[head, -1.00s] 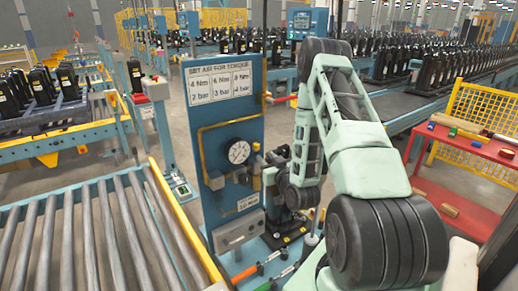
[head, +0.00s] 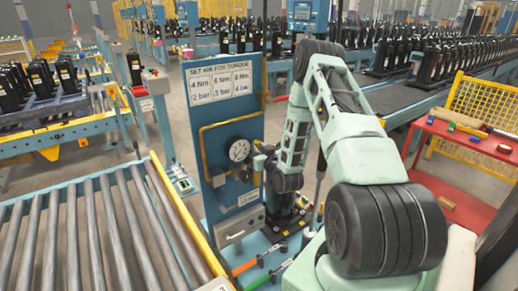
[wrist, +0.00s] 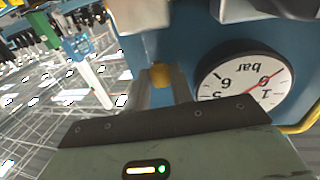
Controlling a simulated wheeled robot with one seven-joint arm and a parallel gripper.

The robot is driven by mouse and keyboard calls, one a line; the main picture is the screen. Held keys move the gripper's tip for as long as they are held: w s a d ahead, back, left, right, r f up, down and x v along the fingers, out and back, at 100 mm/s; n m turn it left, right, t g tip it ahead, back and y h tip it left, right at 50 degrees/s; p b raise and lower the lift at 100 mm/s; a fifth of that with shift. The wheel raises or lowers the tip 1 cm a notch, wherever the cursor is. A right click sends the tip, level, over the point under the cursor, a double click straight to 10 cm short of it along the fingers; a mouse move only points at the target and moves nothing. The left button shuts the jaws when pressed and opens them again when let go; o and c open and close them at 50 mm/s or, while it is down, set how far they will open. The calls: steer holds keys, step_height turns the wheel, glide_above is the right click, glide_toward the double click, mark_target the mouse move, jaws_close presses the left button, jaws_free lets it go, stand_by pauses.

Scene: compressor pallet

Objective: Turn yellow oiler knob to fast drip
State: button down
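The yellow oiler knob (wrist: 160,75) shows in the wrist view, on the blue panel beside the pressure gauge (wrist: 243,82). My gripper (wrist: 161,88) has its two fingers apart, one on each side of the knob at their tips. I cannot tell whether they touch it. The gauge looks upside down in the wrist view. In the head view, the gauge (head: 239,150) sits on the blue panel (head: 228,112), and my gripper (head: 258,163) is just right of it. The knob is not clearly visible there, behind my gripper and among the small fittings.
A torque and air-pressure chart (head: 220,83) is at the panel's top. A yellow pipe (head: 205,150) runs around the gauge. A roller conveyor (head: 95,235) lies left, and a red bench (head: 460,150) with small items stands right. A grey box (head: 240,226) is low on the panel.

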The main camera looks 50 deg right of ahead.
steer(key=shift+f+y+b, duration=0.15)
steer(key=shift+y+b, duration=0.15)
steer(key=shift+b, duration=0.1)
steer(key=shift+d+n+t+y+b, duration=0.2)
steer(key=shift+n+t+y+b, duration=0.2)
steer(key=shift+n+y+b, duration=0.35)
steer(key=y+b, duration=0.1)
steer(key=n+y+b, duration=0.2)
steer(key=shift+s+d+f+t+y, duration=0.15)
steer(key=shift+d+t+y, duration=0.1)
steer(key=shift+t, duration=0.15)
steer(key=c, duration=2.2)
jaws_free()
steer(key=n+y+b, duration=0.1)
steer(key=y+b, duration=0.1)
steer(key=y, duration=0.1)
steer(key=n+y+b, duration=0.1)
steer(key=shift+d+n, duration=0.3)
steer(key=shift+n, duration=0.05)
steer(key=shift+r+n+g+y+b, duration=0.15)
steer(key=shift+n+y+b, duration=0.2)
steer(key=shift+y, duration=0.25)
steer(key=shift+r+n+g+y+b, duration=0.15)
steer(key=shift+n+y+b, duration=0.2)
steer(key=shift+y, duration=0.25)
steer(key=shift+d, duration=0.1)
steer(key=c, duration=1.5)
jaws_free()
